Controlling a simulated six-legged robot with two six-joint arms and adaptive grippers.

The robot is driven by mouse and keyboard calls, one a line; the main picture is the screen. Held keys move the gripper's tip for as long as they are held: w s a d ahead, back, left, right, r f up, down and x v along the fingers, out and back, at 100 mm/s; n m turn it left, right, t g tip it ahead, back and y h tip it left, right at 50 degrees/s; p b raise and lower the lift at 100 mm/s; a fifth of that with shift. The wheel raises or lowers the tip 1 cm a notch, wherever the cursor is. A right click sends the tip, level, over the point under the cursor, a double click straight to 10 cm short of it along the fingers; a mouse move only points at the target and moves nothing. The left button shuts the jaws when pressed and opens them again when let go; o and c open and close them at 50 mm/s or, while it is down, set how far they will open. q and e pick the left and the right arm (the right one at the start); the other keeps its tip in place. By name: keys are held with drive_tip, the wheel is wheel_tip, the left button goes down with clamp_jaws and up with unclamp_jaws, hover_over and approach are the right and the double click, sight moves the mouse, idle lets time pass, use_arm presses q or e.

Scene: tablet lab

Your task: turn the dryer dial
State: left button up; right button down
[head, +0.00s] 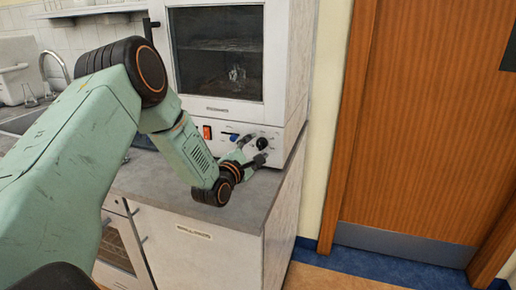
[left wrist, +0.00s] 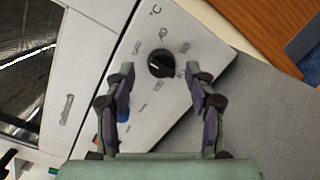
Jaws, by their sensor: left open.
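The dryer (head: 218,55) is a white cabinet with a dark glass door on the grey counter. Its black dial (head: 262,143) sits at the right of the lower front panel. In the left wrist view the dial (left wrist: 161,63) has a pale pointer line and printed marks around it. My left gripper (head: 254,150) is in front of the panel at the dial. In the left wrist view its fingers (left wrist: 160,72) are open, one on each side of the dial, with gaps to it. I cannot tell how far the fingertips are from the panel. My right gripper is not in view.
A red switch (head: 207,132) and a blue knob (head: 233,137) sit on the panel left of the dial. A sink with a tap (head: 55,66) is at the left. A wooden door (head: 425,120) stands right of the counter, with clear floor before it.

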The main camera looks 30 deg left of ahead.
use_arm(q)
drive_tip(key=shift+w+a+f, duration=0.1)
drive_tip(key=shift+w+f, duration=0.05)
drive_tip(key=shift+w, duration=0.7)
drive_tip(key=shift+s, duration=0.1)
drive_tip(key=shift+c, duration=0.2)
drive_tip(key=c, duration=1.1)
